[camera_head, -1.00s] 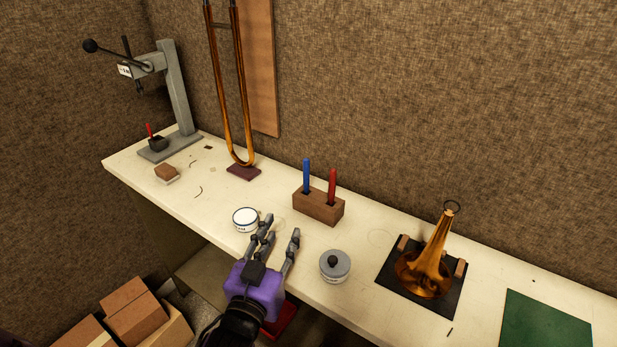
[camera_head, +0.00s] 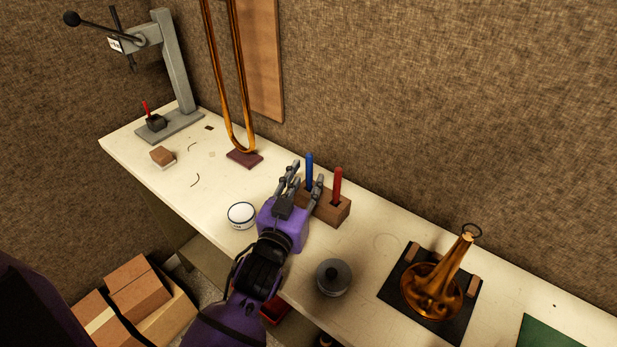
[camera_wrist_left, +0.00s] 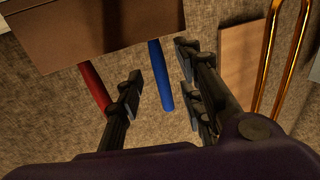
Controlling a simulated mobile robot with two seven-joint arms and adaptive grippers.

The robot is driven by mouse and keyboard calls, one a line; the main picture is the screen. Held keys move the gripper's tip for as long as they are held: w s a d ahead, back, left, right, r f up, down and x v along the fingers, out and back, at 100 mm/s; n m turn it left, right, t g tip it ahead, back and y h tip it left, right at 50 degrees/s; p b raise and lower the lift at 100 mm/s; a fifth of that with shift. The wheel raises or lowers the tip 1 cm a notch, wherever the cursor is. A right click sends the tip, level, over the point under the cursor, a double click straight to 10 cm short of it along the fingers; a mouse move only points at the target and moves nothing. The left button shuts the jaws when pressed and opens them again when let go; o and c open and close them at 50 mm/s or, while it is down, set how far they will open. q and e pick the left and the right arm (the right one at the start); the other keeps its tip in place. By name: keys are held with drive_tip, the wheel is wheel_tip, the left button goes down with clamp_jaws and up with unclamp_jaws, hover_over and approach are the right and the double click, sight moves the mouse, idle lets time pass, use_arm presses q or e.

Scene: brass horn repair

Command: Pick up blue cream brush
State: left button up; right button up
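The blue cream brush (camera_head: 309,170) stands upright in a wooden block (camera_head: 335,212), with a red-handled brush (camera_head: 337,184) to its right in the same block. My left gripper (camera_head: 305,180) is at the block, its open fingers around the blue handle's sides in the head view. In the left wrist view the blue handle (camera_wrist_left: 160,76) shows between the spread fingers (camera_wrist_left: 162,92), apart from them. The red handle (camera_wrist_left: 94,86) lies just outside the finger on the left there. The brush's lower end is hidden in the block. My right gripper is not in view.
A white round tin (camera_head: 241,215) and a grey lidded pot (camera_head: 333,277) stand near the bench's front edge. A brass bell (camera_head: 436,285) rests on a black mat at right. A tall brass slide (camera_head: 240,90) stands behind at left.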

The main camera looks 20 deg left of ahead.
sight(309, 154)
use_arm(q)
drive_tip(key=w, duration=0.3)
drive_tip(key=shift+s, duration=0.1)
clamp_jaws()
wheel_tip(309, 154, up, 10)
drive_tip(key=shift+r+p, duration=0.1)
drive_tip(key=shift+p, duration=0.3)
